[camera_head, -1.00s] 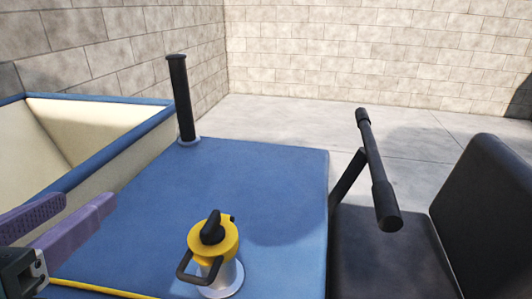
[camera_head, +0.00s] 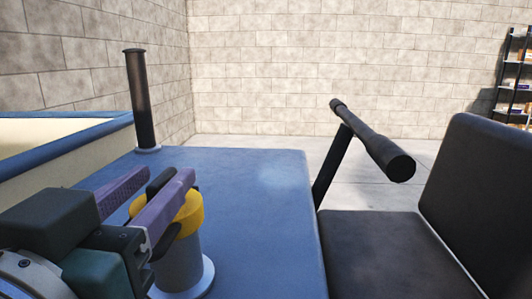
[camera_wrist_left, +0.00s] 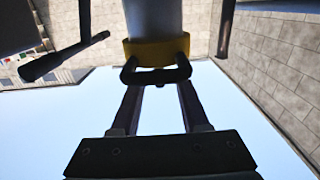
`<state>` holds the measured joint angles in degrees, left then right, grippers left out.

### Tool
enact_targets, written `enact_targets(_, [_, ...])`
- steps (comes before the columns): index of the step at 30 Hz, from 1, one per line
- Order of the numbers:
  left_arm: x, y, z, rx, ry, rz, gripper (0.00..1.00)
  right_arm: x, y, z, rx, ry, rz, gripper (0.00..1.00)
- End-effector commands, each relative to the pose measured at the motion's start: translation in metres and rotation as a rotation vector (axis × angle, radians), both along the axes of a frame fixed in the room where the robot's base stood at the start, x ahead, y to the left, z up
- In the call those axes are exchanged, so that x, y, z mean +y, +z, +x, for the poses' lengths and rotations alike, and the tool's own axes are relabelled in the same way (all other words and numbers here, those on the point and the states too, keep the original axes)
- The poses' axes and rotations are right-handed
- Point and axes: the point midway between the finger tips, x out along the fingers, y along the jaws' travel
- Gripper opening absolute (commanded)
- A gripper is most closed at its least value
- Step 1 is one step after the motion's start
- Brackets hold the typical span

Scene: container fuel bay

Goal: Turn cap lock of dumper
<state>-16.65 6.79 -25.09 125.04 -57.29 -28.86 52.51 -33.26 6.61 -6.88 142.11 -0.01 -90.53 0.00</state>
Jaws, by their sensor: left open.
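The dumper's yellow cap (camera_head: 190,216) sits on a grey upright filler neck (camera_head: 180,262) on the blue body. The black lock knob (camera_head: 160,181) on the cap shows between the two purple fingers of my left gripper (camera_head: 167,176). This gripper is open, right at the cap, and hides much of it. In the left wrist view, the yellow cap (camera_wrist_left: 155,54) and a black handle (camera_wrist_left: 155,72) lie at the tips of my left fingers (camera_wrist_left: 160,86). I cannot tell whether the fingers touch the knob. My right gripper is not in view.
A black upright pipe (camera_head: 140,100) stands at the back of the blue body (camera_head: 265,220). A cream skip (camera_head: 70,150) with a blue rim is at left. A black steering bar (camera_head: 370,140) and seat (camera_head: 480,190) are at right. Shelving (camera_head: 515,80) stands far right.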

Motion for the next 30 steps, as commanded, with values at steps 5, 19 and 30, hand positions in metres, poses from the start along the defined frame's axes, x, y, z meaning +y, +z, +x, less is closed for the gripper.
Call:
enact_targets(5, [-0.001, 0.001, 0.029, -0.002, 0.000, 0.003, 0.45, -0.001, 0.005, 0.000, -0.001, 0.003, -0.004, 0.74])
enact_targets(19, [-0.002, -0.001, 0.049, 0.002, 0.000, 0.000, 0.45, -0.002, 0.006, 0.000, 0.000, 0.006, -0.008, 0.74])
enact_targets(30, [-0.002, -0.001, 0.048, 0.002, 0.000, 0.000, 0.09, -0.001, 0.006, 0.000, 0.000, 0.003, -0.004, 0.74])
